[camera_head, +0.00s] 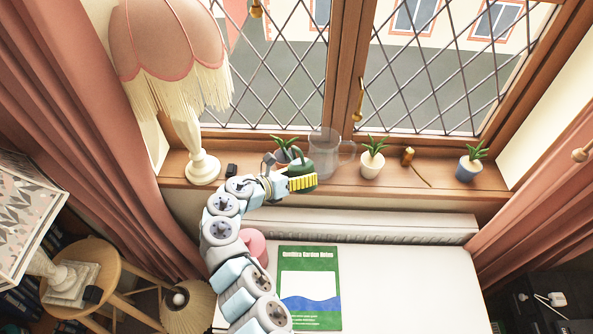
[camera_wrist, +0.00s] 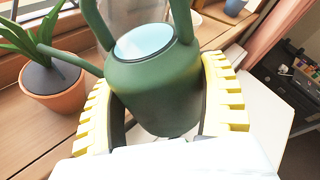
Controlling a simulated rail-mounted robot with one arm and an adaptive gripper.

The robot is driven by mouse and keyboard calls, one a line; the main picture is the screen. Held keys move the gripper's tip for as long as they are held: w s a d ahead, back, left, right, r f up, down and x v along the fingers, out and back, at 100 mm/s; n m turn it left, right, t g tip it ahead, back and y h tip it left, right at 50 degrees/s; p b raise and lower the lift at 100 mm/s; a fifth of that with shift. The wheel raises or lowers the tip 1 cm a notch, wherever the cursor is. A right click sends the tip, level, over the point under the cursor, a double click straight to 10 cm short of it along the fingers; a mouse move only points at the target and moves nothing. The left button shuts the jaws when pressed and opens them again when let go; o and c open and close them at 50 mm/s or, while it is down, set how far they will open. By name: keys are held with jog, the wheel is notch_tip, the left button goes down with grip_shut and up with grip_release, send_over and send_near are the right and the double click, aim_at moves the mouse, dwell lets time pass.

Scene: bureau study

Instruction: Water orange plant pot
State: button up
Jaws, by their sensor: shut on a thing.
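My gripper (camera_head: 300,183) has yellow ribbed fingers, seen in the wrist view (camera_wrist: 165,108) on both sides of the green watering can (camera_wrist: 155,90). It is shut on the can's body. The can (camera_head: 301,166) is over the windowsill, roughly upright, with a pale blue surface in its top opening. Its spout points left in the wrist view, and the tip appears over the orange plant pot (camera_wrist: 58,92) among the leaves. The orange pot holds dark soil and a spiky green plant (camera_wrist: 25,40). In the head view the can and arm partly hide this pot.
A clear glass jug (camera_head: 323,150) stands close behind the can. A white potted plant (camera_head: 372,164), a brass object (camera_head: 407,156) and a blue potted plant (camera_head: 467,168) are farther right on the sill. A fringed lamp (camera_head: 200,166) stands left. A green book (camera_head: 308,262) lies on the white desk (camera_head: 410,285).

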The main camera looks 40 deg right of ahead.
jog(key=shift+w+d+f+m+t, duration=0.1)
jog(key=shift+f+m+t, duration=0.3)
jog(key=shift+f+m, duration=0.45)
jog(key=shift+f+m+t+h+b, duration=0.35)
jog(key=shift+m+t+h+b, duration=0.05)
jog(key=shift+m, duration=0.15)
jog(key=shift+r+b, duration=0.1)
jog(key=shift+b, duration=0.25)
jog(key=r+m+b, duration=0.1)
jog(key=b, duration=0.1)
jog(key=shift+w+r+b, duration=0.15)
jog(key=shift+w+b, duration=0.05)
jog(key=shift+b, duration=0.15)
jog(key=shift+w+r+h+b, duration=0.1)
jog(key=shift+r+h+b, duration=0.2)
jog(key=shift+r+b, duration=0.35)
jog(key=shift+r, duration=0.1)
